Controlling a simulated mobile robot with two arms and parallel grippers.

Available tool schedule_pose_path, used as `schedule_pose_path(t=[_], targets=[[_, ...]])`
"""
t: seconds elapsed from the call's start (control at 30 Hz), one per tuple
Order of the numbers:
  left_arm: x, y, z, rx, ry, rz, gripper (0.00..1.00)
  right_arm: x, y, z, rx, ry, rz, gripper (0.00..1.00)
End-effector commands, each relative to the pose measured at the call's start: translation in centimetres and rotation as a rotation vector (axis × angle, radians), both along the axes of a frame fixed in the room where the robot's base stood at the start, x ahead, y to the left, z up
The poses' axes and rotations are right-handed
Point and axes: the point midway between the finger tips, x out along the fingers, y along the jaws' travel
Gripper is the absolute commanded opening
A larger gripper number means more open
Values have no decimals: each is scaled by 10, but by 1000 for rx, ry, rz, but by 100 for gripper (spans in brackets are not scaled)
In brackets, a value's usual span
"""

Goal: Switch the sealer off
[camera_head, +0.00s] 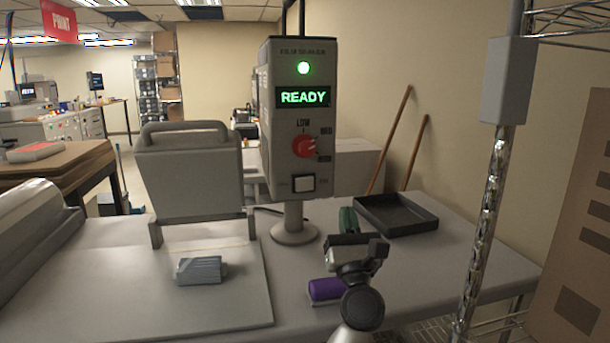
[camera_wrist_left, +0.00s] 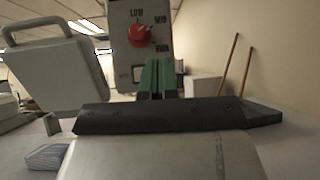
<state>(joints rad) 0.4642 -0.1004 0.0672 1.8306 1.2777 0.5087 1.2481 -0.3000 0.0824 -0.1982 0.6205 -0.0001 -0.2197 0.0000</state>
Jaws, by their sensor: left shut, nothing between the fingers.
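The sealer's control box (camera_head: 298,110) stands on a round-footed post on the table. Its green lamp is lit and its display (camera_head: 303,96) reads READY. A red knob (camera_head: 304,146) sits below, among labels including LOW and MID; where it points is unclear. A pale square switch (camera_head: 303,184) is near the bottom of the face. My left gripper (camera_head: 347,214), with green fingers, is shut and empty in front of the box, lower and to the right of the switch. In the left wrist view the fingers (camera_wrist_left: 157,76) partly cover the box's lower right; the knob (camera_wrist_left: 141,36) shows above them.
A press with a raised, handled lid (camera_head: 190,170) stands left of the box, a grey ribbed block (camera_head: 200,270) on its base. A black tray (camera_head: 396,215) lies right of my gripper. A purple roll (camera_head: 325,289) lies beside my wrist. A shelf post (camera_head: 488,220) rises at right.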

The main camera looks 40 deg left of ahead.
Motion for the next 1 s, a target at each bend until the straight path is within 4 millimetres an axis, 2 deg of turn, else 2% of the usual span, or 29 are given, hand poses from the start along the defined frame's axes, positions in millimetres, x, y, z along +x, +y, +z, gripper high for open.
schedule_pose_path(t=[0.03, 0.1, 0.17, 0.3, 0.4, 0.57, 1.0], targets=[[-1, 20, 23, -231, -151, -20, 0, 0, 0, 2, 0, 0, 0, 33], [-2, 42, 35, -541, -339, -48, 0, 0, 0, 3, 0, -1, 0, 33], [-1, 53, 41, -784, -480, -68, 0, 0, 0, 4, 0, -1, 1, 33], [7, 56, 46, -1228, -712, -94, 0, 0, 1, 6, 1, -1, 1, 33], [12, 49, 47, -1428, -799, -94, 0, 0, 2, 6, 2, -1, 1, 33], [15, 43, 48, -1559, -848, -85, 0, 0, 3, 6, 4, 0, 1, 33], [17, 44, 46, -1563, -848, -84, 0, 0, 4, 8, 5, 1, 1, 33]])
